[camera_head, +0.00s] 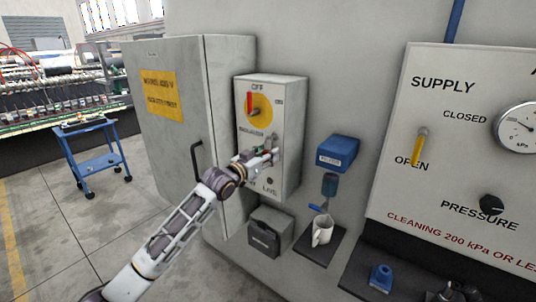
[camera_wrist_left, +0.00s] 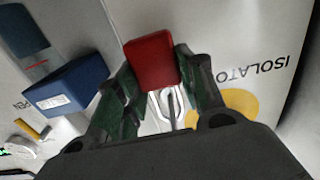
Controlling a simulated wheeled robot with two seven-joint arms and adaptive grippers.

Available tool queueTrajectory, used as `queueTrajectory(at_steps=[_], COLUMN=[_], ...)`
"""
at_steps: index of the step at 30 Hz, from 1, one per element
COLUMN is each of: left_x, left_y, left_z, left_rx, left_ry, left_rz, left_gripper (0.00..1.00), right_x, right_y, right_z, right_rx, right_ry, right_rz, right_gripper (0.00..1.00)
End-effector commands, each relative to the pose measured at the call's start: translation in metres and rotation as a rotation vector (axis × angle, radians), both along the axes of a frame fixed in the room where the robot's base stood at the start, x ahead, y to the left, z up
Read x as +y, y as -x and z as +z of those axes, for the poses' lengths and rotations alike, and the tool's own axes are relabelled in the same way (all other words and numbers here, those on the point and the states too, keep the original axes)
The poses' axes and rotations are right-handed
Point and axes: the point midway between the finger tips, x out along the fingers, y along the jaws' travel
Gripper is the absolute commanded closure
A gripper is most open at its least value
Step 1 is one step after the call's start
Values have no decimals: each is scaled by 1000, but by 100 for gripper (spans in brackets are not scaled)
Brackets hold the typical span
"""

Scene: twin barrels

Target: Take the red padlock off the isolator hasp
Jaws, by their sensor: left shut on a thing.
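The isolator box (camera_head: 291,118) is on the wall, with a yellow dial (camera_head: 262,108) and a red handle (camera_head: 249,102) pointing up at OFF. My left gripper (camera_head: 264,157) is at the box's lower front. In the left wrist view, its fingers (camera_wrist_left: 152,85) are shut on the red padlock (camera_wrist_left: 153,60). The padlock's silver shackle (camera_wrist_left: 168,104) shows below the red body. Whether the shackle still passes through the hasp cannot be told; the hasp is not clear behind the gripper. My right gripper is not in view.
A grey cabinet (camera_head: 165,140) with a black handle stands left of the isolator. A grey box (camera_head: 271,232) is below. The supply panel (camera_head: 450,150) is at far right.

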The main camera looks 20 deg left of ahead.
Motion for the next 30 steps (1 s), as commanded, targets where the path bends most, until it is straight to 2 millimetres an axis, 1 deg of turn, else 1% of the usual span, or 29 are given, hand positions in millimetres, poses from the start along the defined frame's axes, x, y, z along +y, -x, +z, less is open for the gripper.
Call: queueTrajectory(at_steps=[30], left_x=[0], left_y=[0], left_z=[5], left_rx=[-1], left_ry=[0], left_rz=[0], left_gripper=[82], right_x=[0], right_y=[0], right_z=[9], right_rx=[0], right_ry=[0], right_rz=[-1], right_gripper=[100])
